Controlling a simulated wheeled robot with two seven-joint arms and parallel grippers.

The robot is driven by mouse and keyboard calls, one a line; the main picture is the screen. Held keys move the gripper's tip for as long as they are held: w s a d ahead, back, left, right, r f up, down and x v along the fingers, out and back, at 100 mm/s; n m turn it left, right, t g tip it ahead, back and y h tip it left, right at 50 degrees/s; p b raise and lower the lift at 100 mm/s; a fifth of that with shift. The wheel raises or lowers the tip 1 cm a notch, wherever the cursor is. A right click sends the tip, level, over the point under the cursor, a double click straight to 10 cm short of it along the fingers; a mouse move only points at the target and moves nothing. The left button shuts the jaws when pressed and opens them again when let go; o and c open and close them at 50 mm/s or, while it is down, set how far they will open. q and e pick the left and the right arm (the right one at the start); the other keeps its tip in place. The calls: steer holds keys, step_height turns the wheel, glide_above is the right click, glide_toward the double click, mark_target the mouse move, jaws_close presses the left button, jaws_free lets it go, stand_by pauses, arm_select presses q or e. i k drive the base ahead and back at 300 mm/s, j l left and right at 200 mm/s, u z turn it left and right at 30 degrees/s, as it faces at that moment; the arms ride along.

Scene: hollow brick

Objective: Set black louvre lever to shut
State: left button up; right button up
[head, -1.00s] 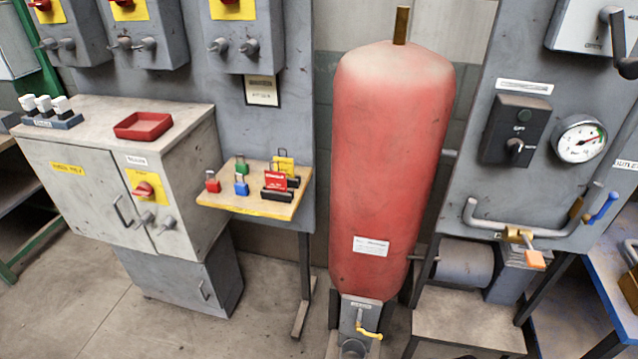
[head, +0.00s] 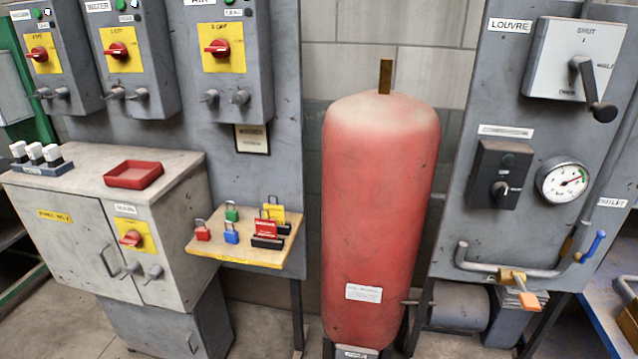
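The black louvre lever (head: 588,84) is on a pale square plate (head: 546,72) at the upper right of the head view. A "LOUVRE" label (head: 509,26) is at the plate's left. The plate reads "SHUT" at the top, a word like "HALF" at the right, and a small word at the bottom that is hard to read. The lever's arm runs from its pivot down and slightly right to a round black knob (head: 602,111), away from the "SHUT" mark. Neither of my grippers is in view.
A black switch box (head: 500,174) and a round gauge (head: 563,181) sit below the plate. Bent grey pipe (head: 510,273) with orange and blue handles runs lower down. A tall red tank (head: 380,220) stands left of this panel. A shelf (head: 270,255) holds several padlocks.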

mark_target(605, 113)
steer(key=z, duration=1.3)
